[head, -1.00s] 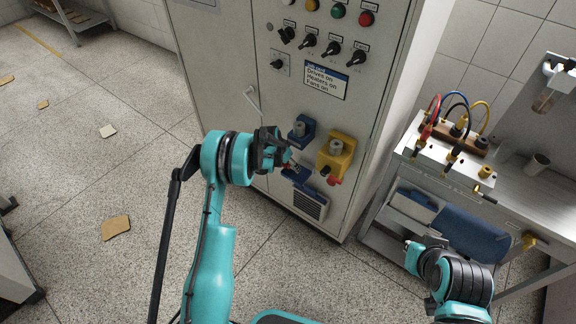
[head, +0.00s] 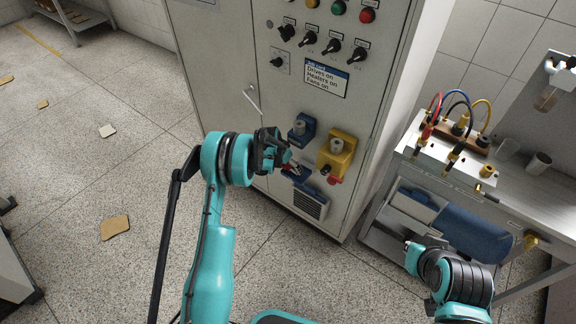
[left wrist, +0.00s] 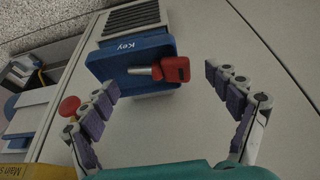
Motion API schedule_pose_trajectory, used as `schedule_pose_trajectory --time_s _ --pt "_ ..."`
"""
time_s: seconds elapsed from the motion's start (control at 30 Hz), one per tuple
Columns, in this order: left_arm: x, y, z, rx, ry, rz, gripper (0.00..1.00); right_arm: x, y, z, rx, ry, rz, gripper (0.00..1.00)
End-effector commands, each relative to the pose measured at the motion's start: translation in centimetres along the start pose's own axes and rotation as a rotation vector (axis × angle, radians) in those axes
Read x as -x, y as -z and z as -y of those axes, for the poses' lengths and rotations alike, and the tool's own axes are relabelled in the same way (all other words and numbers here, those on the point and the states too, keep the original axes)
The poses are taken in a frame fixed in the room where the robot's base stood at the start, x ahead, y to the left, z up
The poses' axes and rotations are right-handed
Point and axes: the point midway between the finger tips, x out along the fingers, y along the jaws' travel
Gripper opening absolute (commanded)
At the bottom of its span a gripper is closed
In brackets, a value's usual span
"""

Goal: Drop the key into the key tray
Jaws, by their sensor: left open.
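The key tray (left wrist: 112,62) is a blue tray marked "Key" on the cabinet front, seen close in the left wrist view. It also shows small in the head view (head: 297,174). The key (left wrist: 172,69), with a red head and a metal shank, lies across the tray, its head near the edge. My left gripper (left wrist: 160,83) is open, its fingers apart on either side of the key and not touching it. In the head view the left gripper (head: 277,153) is just at the tray. My right gripper (head: 410,248) is low at the right, its fingers unclear.
A bench (head: 545,190) with cables stands at the right. Floor at the left is mostly open.

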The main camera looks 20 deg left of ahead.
Motion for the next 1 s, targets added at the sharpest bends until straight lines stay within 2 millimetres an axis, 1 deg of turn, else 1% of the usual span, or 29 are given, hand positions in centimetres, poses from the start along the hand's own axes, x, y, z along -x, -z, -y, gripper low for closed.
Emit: schedule_pose_trajectory --time_s 0.13,0.17,0.4,0.5,0.6,0.77,0.87,0.97,1.0 --pt "1.5 0.6 -0.1 0.0 0.0 0.0 0.89 1.3 0.9 0.0 0.0 0.0 0.0 0.0" --pt "2.1 0.6 0.0 0.001 0.0 0.0 0.89 1.4 1.0 0.0 0.0 0.0 0.0 0.0" --pt "7.9 0.5 0.0 0.002 0.0 0.0 0.89 3.0 2.2 0.0 0.0 0.0 0.0 0.0" --pt "9.9 0.5 0.0 0.001 0.0 0.0 0.89 3.5 2.5 0.0 0.0 0.0 0.0 0.0" --pt "11.5 0.5 0.0 0.0 0.0 0.0 0.89 3.9 2.8 0.0 0.0 0.0 0.0 0.0" --pt "12.9 0.5 0.0 0.001 0.0 -0.001 0.89 4.2 3.0 0.0 0.0 0.0 0.0 0.0" --pt "14.4 0.7 -0.5 0.006 0.006 -0.003 0.89 4.2 3.0 0.0 0.0 0.0 0.0 0.0" --pt "17.6 1.0 -1.6 0.023 0.021 -0.01 0.89 4.2 3.0 0.0 0.0 0.0 0.0 0.0" --pt "19.3 1.0 -2.3 0.034 0.029 -0.016 0.89 4.2 3.0 0.0 0.0 0.0 0.0 0.0"
